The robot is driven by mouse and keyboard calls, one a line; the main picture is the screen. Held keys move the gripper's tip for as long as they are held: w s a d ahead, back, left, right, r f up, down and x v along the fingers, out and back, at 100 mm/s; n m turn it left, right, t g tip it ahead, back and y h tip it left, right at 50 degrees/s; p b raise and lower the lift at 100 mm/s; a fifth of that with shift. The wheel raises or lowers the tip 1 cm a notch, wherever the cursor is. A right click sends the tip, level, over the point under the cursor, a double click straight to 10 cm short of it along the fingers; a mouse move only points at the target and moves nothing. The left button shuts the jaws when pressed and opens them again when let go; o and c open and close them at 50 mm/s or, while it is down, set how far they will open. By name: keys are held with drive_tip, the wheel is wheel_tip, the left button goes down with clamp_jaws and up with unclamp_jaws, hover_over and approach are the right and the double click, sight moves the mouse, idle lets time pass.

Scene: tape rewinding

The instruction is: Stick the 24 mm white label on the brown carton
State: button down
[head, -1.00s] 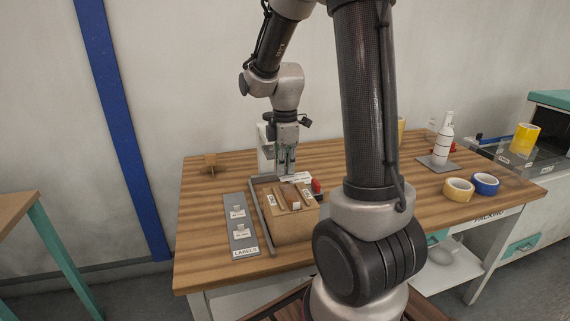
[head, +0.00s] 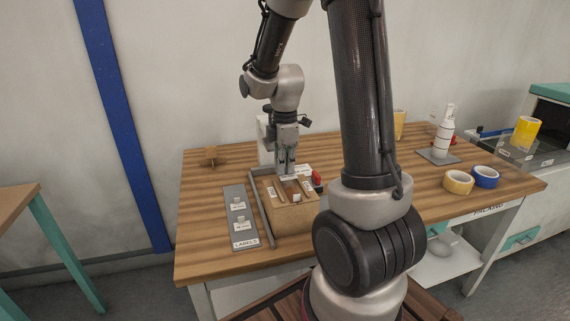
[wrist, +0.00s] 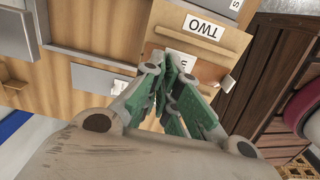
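The brown carton (head: 292,219) stands on the table below my gripper (head: 287,172). White labels and a small white block (head: 296,197) show on its top. In the wrist view a label reading TWO (wrist: 207,27) lies on the carton, with another white label (wrist: 182,55) partly behind my fingertips (wrist: 172,68). The green fingers are close together just above the carton top; whether they pinch anything is hidden. A grey plate marked LABELS (head: 250,233), left of the carton, holds two white labels (head: 238,205), each with a small block. The size print is too small to read.
A grey rail (head: 262,217) runs between plate and carton. A red item (head: 317,179) is at the carton's back right. Yellow tape (head: 458,182), blue tape (head: 485,177) and a white bottle (head: 444,132) stand at right. A small wooden piece (head: 210,156) is at back left.

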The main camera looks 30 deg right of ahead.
drive_tip(key=shift+f, duration=0.25)
drive_tip(key=shift+f, duration=0.55)
drive_tip(key=shift+f, duration=0.4)
drive_tip(key=c, duration=1.3)
unclamp_jaws()
drive_tip(key=shift+r, duration=3.55)
